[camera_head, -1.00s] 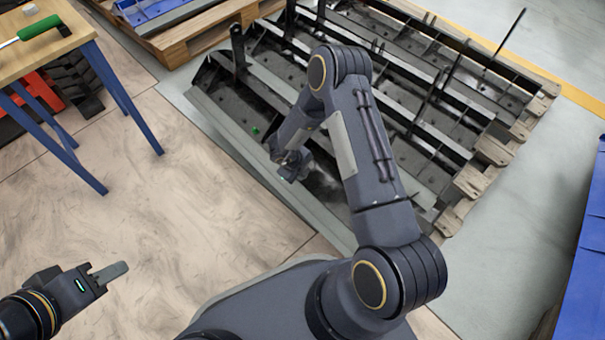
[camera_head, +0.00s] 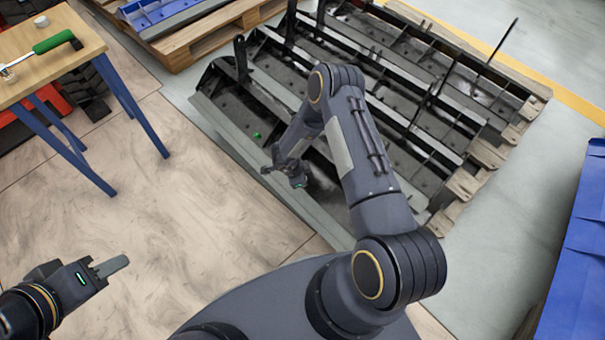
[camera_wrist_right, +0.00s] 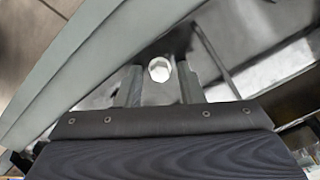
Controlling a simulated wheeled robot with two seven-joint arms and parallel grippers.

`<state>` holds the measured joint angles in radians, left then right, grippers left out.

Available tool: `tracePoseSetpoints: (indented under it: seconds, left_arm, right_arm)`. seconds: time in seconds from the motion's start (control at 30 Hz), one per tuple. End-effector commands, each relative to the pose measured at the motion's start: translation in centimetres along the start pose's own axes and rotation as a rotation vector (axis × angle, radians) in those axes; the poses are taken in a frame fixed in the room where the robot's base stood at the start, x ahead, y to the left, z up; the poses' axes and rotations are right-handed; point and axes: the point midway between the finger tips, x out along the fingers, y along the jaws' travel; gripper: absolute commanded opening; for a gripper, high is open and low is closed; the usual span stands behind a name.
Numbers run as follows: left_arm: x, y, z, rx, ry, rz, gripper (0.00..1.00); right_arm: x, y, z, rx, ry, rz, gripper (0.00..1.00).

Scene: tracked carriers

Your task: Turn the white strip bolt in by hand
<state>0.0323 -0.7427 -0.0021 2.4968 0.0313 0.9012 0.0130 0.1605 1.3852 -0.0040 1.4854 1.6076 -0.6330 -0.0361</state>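The white strip bolt (camera_wrist_right: 159,69) shows its hexagonal head in the right wrist view, against the dark steel carrier beside a pale strip. My right gripper (camera_wrist_right: 160,86) has its two fingers apart, one on each side of the bolt head. A gap shows between the head and each finger. In the head view the right gripper (camera_head: 280,166) is small, low over the near edge of the carrier (camera_head: 225,115); I cannot make out the white bolt there. My left gripper (camera_head: 113,266) is over bare floor at the lower left, seen side-on, holding nothing I can see.
A small green part (camera_head: 257,135) sits on the carrier near the right gripper. Upright posts and ribs rise from the carriers. A wooden table (camera_head: 60,60) with a green-handled tool (camera_head: 54,42) stands at upper left. A blue container (camera_head: 585,240) is at the right edge.

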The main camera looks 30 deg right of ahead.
Motion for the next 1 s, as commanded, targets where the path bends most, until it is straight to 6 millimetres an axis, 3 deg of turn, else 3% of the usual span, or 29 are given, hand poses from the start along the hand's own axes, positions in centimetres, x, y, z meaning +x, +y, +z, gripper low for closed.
tracePoseSetpoints:
  seconds: [0.3, 0.57, 0.8, 1.0]
  left_arm:
    - [-1.7, 0.8, -0.9, 0.0, 0.0, 0.0, 0.36]
    - [-1.9, 0.9, -1.0, 0.0, 0.0, 0.0, 0.36]
    - [-2.3, 1.0, -1.1, 0.0, 0.0, 0.0, 0.36]
    - [-2.3, 1.0, -1.2, 0.0, 0.0, 0.0, 0.36]
  right_arm:
    - [-0.1, 0.0, -0.1, -0.656, 0.0, 0.0, 0.35]
    - [-0.1, 0.0, 0.0, -0.913, -0.001, 0.0, 0.35]
    - [-0.1, 0.0, 0.0, -1.443, -0.001, -0.001, 0.35]
    - [0.0, 0.0, 0.0, -1.651, 0.0, -0.001, 0.35]
